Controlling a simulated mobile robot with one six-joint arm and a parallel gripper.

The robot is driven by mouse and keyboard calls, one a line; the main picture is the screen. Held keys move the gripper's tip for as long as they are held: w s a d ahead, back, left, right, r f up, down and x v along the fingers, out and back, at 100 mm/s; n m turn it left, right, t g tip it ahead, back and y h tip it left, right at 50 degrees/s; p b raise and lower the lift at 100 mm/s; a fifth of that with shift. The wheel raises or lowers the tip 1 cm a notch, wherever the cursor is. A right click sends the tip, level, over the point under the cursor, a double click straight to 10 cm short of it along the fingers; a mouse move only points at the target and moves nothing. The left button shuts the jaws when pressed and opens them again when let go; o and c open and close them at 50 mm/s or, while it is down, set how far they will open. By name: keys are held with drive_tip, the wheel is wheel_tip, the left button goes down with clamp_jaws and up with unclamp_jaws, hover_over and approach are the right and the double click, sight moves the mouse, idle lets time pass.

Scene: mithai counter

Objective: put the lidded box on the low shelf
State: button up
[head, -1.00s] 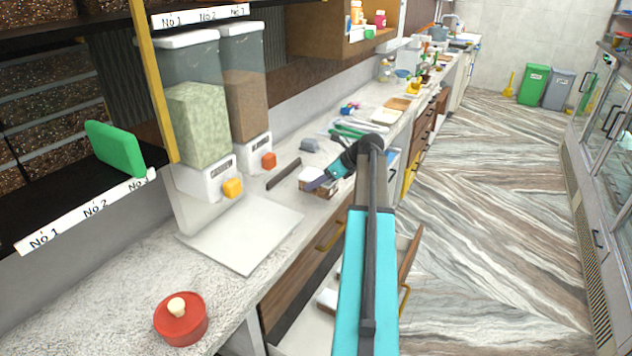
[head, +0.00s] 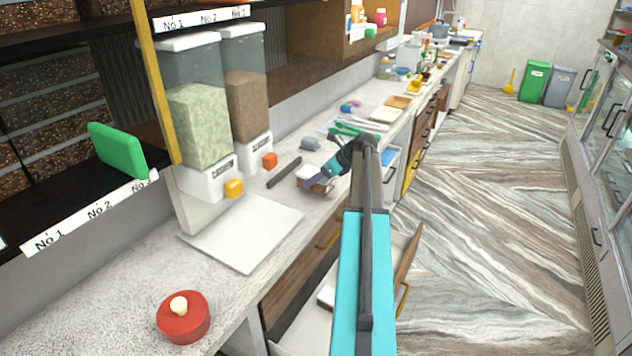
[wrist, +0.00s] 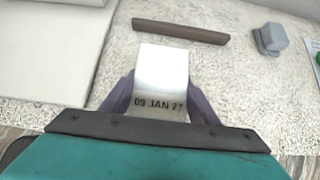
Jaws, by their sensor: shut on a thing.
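My gripper (head: 318,184) is shut on the lidded box (head: 311,173), over the counter beyond the dispensers. The box has a pale top and a brownish lower part. In the wrist view, the box's white face (wrist: 160,75) reads "09 JAN 27" and sits between my two fingers. Whether its underside is clear of the counter I cannot tell. A dark low shelf (head: 50,215) with a "No 1, No 2, No 3" label strip is at the left. A green block (head: 117,150) stands near its right end.
Two dispensers (head: 200,120) stand between the shelf and my gripper. A white board (head: 243,235) and a red lidded tin (head: 183,316) lie on the nearer counter. A dark bar (head: 284,172) and a grey item (head: 310,143) are near the box. An open drawer (head: 300,318) juts out below.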

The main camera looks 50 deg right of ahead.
drive_tip(key=shift+f+p, duration=0.35)
drive_tip(key=shift+f, duration=0.7)
drive_tip(key=o, duration=1.2)
drive_tip(key=shift+f, duration=0.15)
drive_tip(key=shift+o, duration=0.2)
drive_tip(key=b+v, duration=0.2)
drive_tip(key=v, duration=1)
drive_tip(key=shift+s, duration=0.1)
